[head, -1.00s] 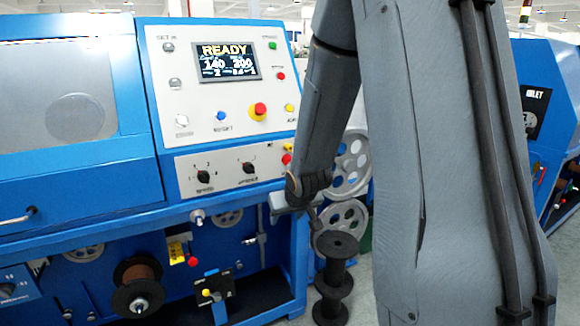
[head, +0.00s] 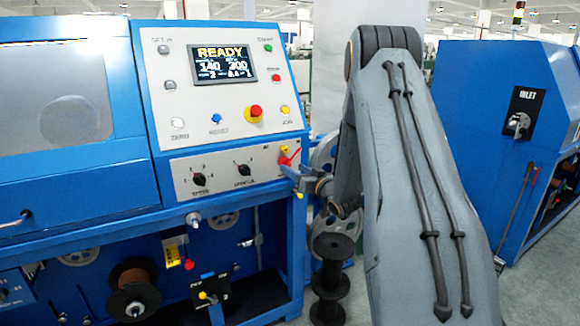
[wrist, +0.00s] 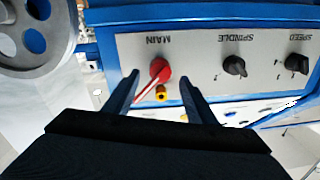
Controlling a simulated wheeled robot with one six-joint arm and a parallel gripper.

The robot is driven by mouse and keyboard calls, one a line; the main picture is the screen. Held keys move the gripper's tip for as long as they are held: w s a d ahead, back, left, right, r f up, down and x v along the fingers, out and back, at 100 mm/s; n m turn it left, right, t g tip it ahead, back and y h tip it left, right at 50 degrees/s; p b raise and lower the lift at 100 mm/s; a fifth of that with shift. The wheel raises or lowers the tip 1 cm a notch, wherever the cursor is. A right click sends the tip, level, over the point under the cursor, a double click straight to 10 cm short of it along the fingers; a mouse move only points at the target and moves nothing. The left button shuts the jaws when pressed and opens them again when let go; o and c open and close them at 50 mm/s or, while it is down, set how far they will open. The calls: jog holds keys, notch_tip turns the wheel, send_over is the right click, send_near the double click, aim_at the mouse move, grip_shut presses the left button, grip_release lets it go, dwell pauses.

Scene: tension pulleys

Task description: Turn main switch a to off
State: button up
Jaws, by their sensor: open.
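The main switch, a red rotary handle (wrist: 158,72), sits on the grey panel under an upside-down MAIN label in the wrist view. Its handle slants toward the lower left there. In the head view the red switch (head: 287,160) is at the panel's right end, partly hidden by my gripper. My gripper (wrist: 158,78) is open, with one finger on each side of the switch in the wrist view. No contact with the handle is clear. In the head view my gripper (head: 291,174) reaches the panel from the lower right.
Black SPINDLE (wrist: 234,65) and SPEED (wrist: 297,63) knobs are beside the switch. A small yellow part (wrist: 161,93) is close to the red handle. Another blue machine (head: 545,130) is at right.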

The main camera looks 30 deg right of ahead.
aim_at(289, 165)
jog(key=shift+w+a, duration=0.15)
jog(key=shift+w, duration=1.8)
grip_shut()
